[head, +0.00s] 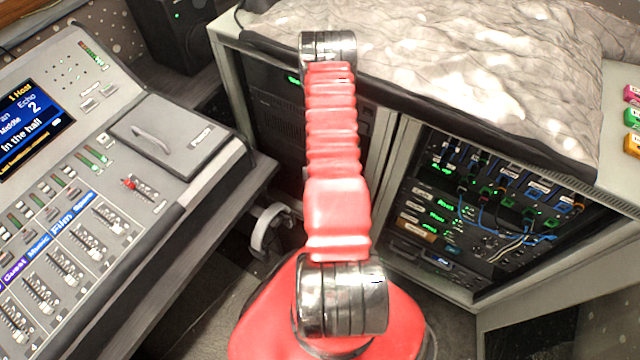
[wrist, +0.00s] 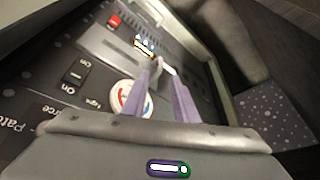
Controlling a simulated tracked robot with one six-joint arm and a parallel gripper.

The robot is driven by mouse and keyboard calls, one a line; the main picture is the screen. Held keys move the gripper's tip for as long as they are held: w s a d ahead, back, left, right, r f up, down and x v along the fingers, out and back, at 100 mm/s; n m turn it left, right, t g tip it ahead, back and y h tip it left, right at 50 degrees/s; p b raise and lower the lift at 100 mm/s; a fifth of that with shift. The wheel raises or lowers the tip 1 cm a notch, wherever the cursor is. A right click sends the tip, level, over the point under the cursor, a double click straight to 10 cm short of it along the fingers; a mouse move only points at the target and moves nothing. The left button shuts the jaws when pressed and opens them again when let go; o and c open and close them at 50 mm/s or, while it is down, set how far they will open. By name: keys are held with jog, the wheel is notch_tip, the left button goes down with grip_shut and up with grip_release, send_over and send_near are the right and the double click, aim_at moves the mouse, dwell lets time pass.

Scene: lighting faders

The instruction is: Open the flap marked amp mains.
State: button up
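A grey flap (head: 165,135) with a curved handle lies closed on the mixing console in the head view. In the head view my red arm hides the gripper.
The panel in the wrist view has an on/off rocker switch (wrist: 75,72), a red switch (wrist: 114,21) and a round dial (wrist: 130,98). In the head view, a rack cabinet with cabled units (head: 480,215) stands right, under a grey cloth (head: 450,60). Console faders (head: 90,240) are left.

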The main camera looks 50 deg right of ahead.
jog(key=x, duration=0.6)
jog(key=shift+f, duration=0.2)
jog(key=shift+c, duration=0.5)
grip_shut()
jog(key=shift+w+d+r, duration=0.1)
jog(key=shift+w, duration=0.05)
